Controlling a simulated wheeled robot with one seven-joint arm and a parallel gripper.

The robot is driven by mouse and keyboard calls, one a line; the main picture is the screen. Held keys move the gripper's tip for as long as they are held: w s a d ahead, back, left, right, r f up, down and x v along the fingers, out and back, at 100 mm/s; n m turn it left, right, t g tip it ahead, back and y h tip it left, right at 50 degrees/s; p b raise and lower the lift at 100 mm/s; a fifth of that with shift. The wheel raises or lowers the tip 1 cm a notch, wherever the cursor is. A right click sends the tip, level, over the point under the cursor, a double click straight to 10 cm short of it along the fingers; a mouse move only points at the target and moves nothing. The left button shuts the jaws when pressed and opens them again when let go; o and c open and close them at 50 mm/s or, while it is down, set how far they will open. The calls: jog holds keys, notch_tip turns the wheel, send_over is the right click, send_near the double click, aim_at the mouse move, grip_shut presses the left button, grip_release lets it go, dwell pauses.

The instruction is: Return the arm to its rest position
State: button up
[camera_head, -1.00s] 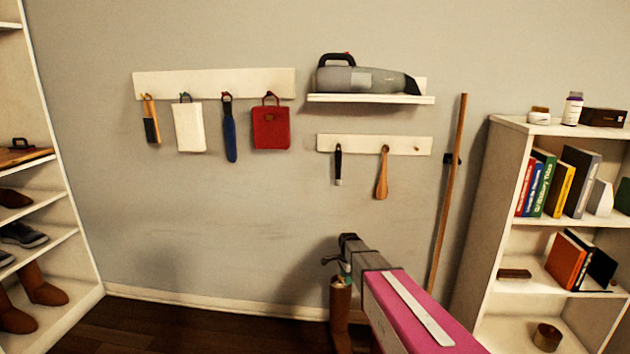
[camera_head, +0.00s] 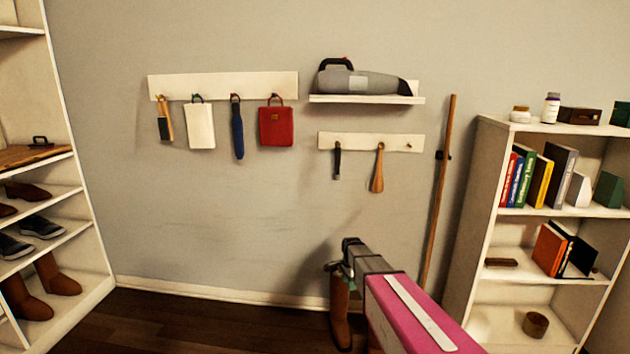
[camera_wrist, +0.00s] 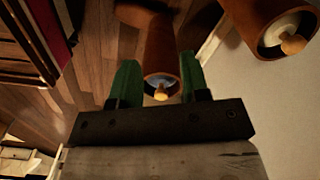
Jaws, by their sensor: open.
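My arm reaches forward from the bottom of the head view, with a pink link and a grey wrist. My gripper (camera_head: 347,262) is at its end, in front of the grey wall and over a tall brown boot (camera_head: 341,315). In the wrist view my gripper (camera_wrist: 160,70) shows two green fingers spread apart. A brown boot-like cylinder (camera_wrist: 162,45) with a wooden knob in its opening shows beyond and between them. I cannot tell its distance; the fingers do not appear closed on it. A second such piece (camera_wrist: 262,22) is at the top right.
A shoe rack (camera_head: 85,225) stands at the left and a bookshelf (camera_head: 485,200) at the right. A long wooden pole (camera_head: 438,190) leans on the wall. Hooks and a wall shelf (camera_head: 365,99) with a handheld vacuum (camera_head: 365,80) are above. Dark floor lies between.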

jog(key=s+d+r+n, duration=0.1)
jog(key=s+r+n, duration=0.2)
jog(key=s, duration=0.5)
jog(key=s+d+r+n, duration=0.2)
jog(key=s+n, duration=0.4)
jog(key=s, duration=0.3)
jog(key=s+d+r+n, duration=0.1)
jog(key=s+r+n, duration=0.3)
jog(key=s, duration=0.4)
jog(key=shift+s+d+r+n, duration=0.15)
jog(key=shift+d+r+n, duration=0.1)
jog(key=shift+r+n, duration=0.15)
